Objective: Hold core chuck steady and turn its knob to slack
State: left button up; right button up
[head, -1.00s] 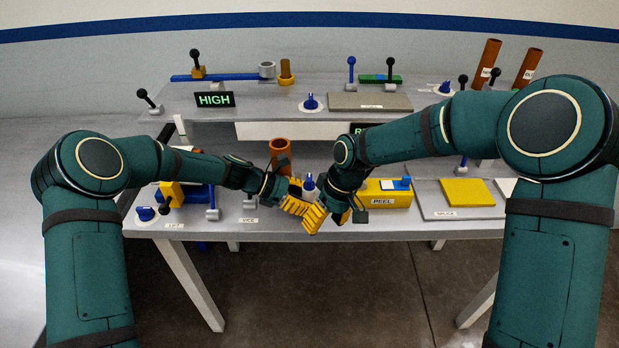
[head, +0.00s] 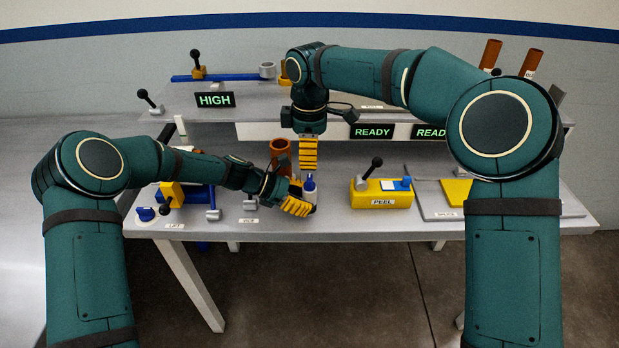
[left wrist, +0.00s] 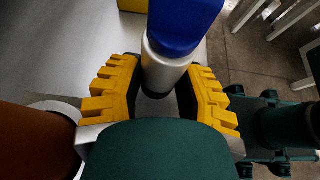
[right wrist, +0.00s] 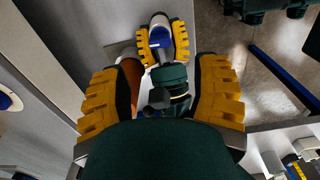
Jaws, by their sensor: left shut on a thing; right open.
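The core chuck is a pale grey cylinder (left wrist: 166,75) with a blue knob (left wrist: 184,22) on its end. In the head view the chuck (head: 310,186) stands near the bench's front edge. My left gripper (head: 298,205) is shut around its grey body; the fingers flank it in the left wrist view. My right gripper (head: 308,155) points down just above the chuck, apart from it. In the right wrist view its fingers (right wrist: 162,95) are spread and empty, with the chuck (right wrist: 160,36) and my left fingers beyond them. The knob's setting cannot be read.
A brown tube (head: 281,152) stands close behind the left gripper. The yellow PEEL block (head: 381,198) with a black-knobbed lever is to the right. A raised shelf carries a green HIGH sign (head: 215,100), with a READY sign (head: 372,131) on its front.

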aim_at(309, 178)
notch_tip(309, 178, down, 8)
jog(key=shift+f, duration=0.1)
dwell(0.4)
grip_shut()
